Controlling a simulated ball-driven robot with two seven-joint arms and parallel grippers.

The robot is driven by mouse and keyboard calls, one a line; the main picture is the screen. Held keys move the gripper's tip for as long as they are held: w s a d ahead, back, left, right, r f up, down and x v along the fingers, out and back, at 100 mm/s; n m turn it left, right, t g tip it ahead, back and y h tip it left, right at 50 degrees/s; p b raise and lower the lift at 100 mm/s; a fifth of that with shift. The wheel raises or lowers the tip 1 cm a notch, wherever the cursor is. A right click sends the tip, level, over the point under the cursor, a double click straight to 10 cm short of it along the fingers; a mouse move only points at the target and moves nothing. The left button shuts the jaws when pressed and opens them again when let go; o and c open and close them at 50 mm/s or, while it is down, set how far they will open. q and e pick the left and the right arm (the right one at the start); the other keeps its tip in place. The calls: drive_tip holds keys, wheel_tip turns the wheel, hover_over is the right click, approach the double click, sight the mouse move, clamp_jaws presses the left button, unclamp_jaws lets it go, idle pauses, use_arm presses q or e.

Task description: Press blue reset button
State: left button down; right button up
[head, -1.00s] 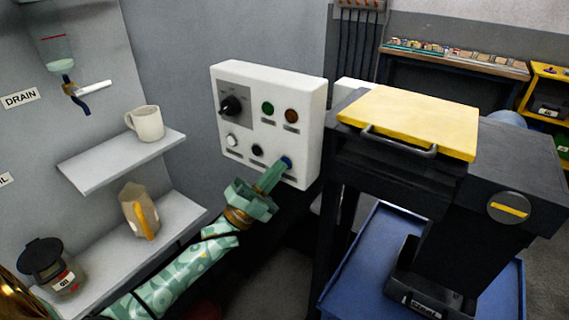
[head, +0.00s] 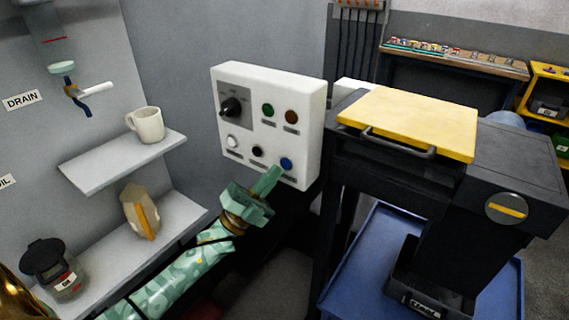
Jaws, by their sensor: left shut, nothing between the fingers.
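The blue button (head: 286,163) is at the lower right of the white control panel (head: 305,115) on the grey wall. It shows clear of the gripper. My left gripper (head: 271,176) is shut and empty, its fingertips just below and left of the blue button in the picture. A small gap shows between tips and button. My right gripper is not in view.
The panel also has a black rotary knob (head: 231,106), green (head: 268,110), brown (head: 291,117), white (head: 232,141) and black (head: 257,151) buttons. A black machine with a yellow lid (head: 410,120) stands right of it. Shelves with a mug (head: 148,125) are left.

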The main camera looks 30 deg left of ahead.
use_arm(q)
drive_tip(key=s+p, duration=0.1)
drive_tip(key=s, duration=0.4)
drive_tip(key=shift+a+p, duration=0.2)
drive_tip(key=shift+p, duration=0.2)
idle(0.6)
